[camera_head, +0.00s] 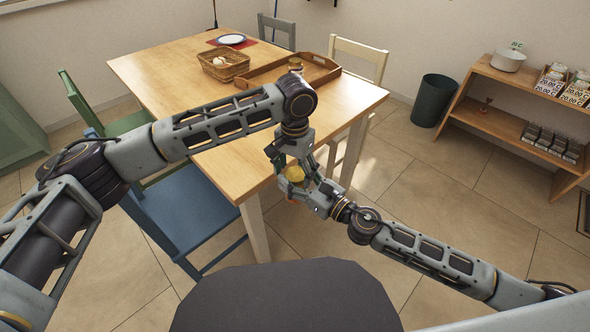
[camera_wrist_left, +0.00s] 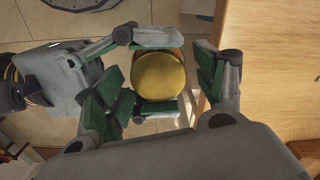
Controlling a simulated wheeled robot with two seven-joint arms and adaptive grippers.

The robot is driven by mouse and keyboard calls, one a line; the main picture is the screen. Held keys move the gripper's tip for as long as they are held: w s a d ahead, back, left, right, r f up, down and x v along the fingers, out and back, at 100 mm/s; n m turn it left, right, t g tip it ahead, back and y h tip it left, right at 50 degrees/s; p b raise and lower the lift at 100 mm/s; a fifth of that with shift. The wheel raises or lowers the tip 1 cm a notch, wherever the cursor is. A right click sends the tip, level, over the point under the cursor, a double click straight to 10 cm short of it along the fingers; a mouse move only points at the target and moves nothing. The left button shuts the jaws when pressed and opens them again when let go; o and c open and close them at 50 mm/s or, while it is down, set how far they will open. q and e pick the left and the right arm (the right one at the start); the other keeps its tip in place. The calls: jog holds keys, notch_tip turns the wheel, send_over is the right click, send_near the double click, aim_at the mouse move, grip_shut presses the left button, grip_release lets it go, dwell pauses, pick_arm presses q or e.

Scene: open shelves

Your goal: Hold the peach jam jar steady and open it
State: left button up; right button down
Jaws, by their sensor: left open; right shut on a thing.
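The peach jam jar (camera_head: 296,174) shows its yellow lid in the head view, held off the table near its front right corner. In the left wrist view the round yellow lid (camera_wrist_left: 160,76) faces the camera, with a thin orange edge of the jar around it. My right gripper (camera_head: 304,186) is shut on the jar from the side; its fingers also show in the left wrist view (camera_wrist_left: 158,40). My left gripper (camera_head: 289,152) is open above the jar. Its green-padded fingers (camera_wrist_left: 163,95) stand on either side of the lid, apart from it. Most of the jar body is hidden.
The wooden table (camera_head: 180,77) carries a wicker basket (camera_head: 224,64), a wooden tray (camera_head: 262,74) and a plate (camera_head: 231,39). A blue chair (camera_head: 190,215) stands in front of it. Shelves (camera_head: 492,122) and a dark bin (camera_head: 433,100) stand at the right.

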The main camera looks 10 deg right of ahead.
pick_arm(q)
jog(key=shift+d+r, duration=0.1)
jog(key=shift+d, duration=0.05)
jog(key=shift+r, duration=2.2)
jog(key=shift+c, duration=0.3)
jog(key=shift+r+m, duration=1.6)
jog(key=shift+r, duration=0.15)
jog(key=shift+f, duration=0.1)
jog(key=shift+f, duration=3.95)
